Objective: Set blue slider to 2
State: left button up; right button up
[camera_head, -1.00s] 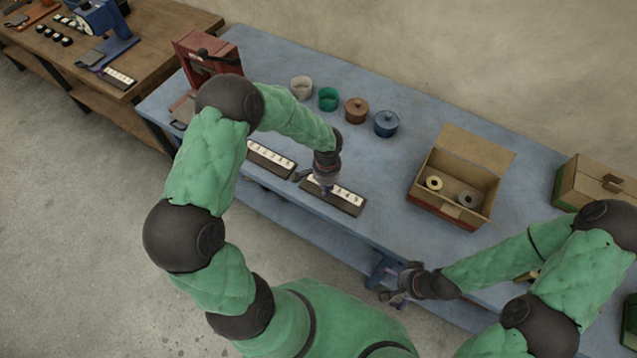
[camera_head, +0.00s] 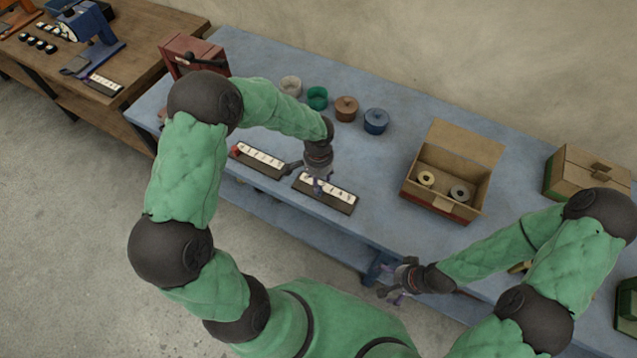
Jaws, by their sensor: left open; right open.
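Two dark slider strips with white numbered scales lie along the front of the blue table. The left strip (camera_head: 262,163) has a red knob (camera_head: 235,152) at its left end. My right gripper (camera_head: 387,287) is open and empty, in front of the table's front edge, far from the strips.
On the blue table (camera_head: 400,160) stand several small pots, with the blue pot (camera_head: 376,121) nearest the open cardboard box (camera_head: 440,201). The box holds two rolls. A closed box (camera_head: 580,178) stands right, a red device (camera_head: 190,55) left. Another strip lies on the wooden table (camera_head: 160,40).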

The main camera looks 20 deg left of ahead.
pick_arm(q)
notch_tip(320, 180, up, 8)
dwell(0.8)
